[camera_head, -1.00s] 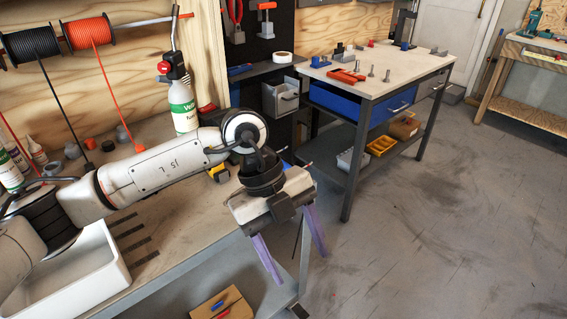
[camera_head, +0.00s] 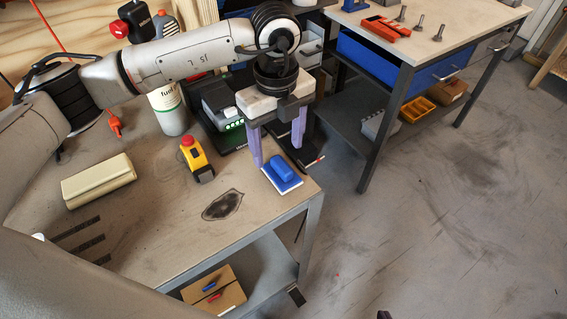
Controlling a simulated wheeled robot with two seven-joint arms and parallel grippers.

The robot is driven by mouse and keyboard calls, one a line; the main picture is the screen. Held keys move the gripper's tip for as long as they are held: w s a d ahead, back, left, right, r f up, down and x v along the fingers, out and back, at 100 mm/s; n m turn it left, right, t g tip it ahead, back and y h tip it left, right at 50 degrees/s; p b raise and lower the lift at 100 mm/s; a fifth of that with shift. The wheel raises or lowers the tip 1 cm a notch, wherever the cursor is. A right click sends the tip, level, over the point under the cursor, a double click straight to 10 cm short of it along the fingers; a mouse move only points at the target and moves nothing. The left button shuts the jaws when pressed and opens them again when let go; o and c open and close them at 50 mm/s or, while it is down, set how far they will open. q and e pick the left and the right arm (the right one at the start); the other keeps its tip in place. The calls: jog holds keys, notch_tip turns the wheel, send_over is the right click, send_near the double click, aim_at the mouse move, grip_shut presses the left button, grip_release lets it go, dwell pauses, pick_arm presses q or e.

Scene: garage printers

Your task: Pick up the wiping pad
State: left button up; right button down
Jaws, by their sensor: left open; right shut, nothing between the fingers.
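The wiping pad (camera_head: 283,176) is a blue block with a raised blue grip and a white underside. It lies on the workbench (camera_head: 165,230) near its right front corner. My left gripper (camera_head: 277,156) points down with its two purple fingers spread apart, empty. It is just behind and above the pad in the picture; I cannot tell the exact height gap. The pad is fully visible. Only a small dark purple tip of my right gripper (camera_head: 384,314) shows at the bottom edge, away from the bench.
A yellow emergency-stop box (camera_head: 195,158) and white bottle (camera_head: 170,110) stand left of the pad. A black device with a green-lit display (camera_head: 222,110) is behind. A cream case (camera_head: 98,181) lies at left.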

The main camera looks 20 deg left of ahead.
aim_at(282, 164)
pick_arm(q)
jog(key=shift+f, duration=0.75)
jog(key=f, duration=0.3)
jog(key=f+p, duration=0.1)
jog(key=f, duration=0.1)
jog(key=shift+d, duration=0.35)
jog(key=shift+r, duration=0.1)
jog(key=c, duration=0.9)
jog(key=shift+c, duration=0.5)
pick_arm(e)
jog(key=shift+w+r, duration=0.35)
jog(key=shift+r, duration=0.45)
pick_arm(q)
jog(key=shift+r, duration=0.3)
notch_tip(282, 164, up, 10)
jog(key=shift+f+b, duration=0.25)
jog(key=shift+b, duration=0.25)
pick_arm(e)
jog(key=shift+s+f, duration=0.1)
jog(key=shift+f, duration=0.6)
